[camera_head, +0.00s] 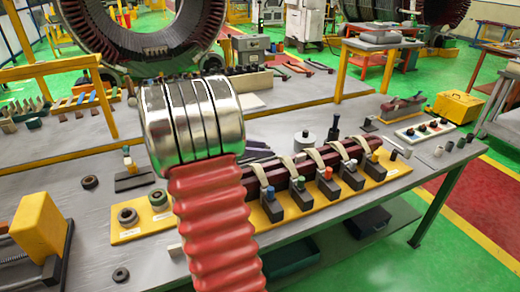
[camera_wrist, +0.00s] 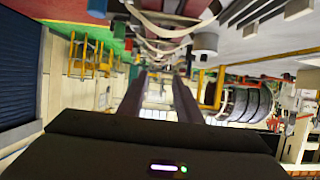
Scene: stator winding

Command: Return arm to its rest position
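My gripper (camera_wrist: 160,88) shows in the wrist view as two long dark fingers, parallel and with a gap between them. It is open, and I see nothing held in the gap. In the head view my red ribbed arm with chrome rings fills the centre, and the gripper does not show. A dark red bar (camera_head: 320,165) with cream bands lies in a yellow clamp board (camera_head: 272,212) on the grey bench, right of my arm. Banded parts also appear along the top of the wrist view, which is turned over; they look apart from the fingers.
The grey workbench (camera_head: 100,210) holds a yellow block (camera_head: 40,228) at left, a small yellow board with dark rings (camera_head: 128,236), and a white button box (camera_head: 424,130) at right. A large stator ring (camera_head: 140,45) stands behind.

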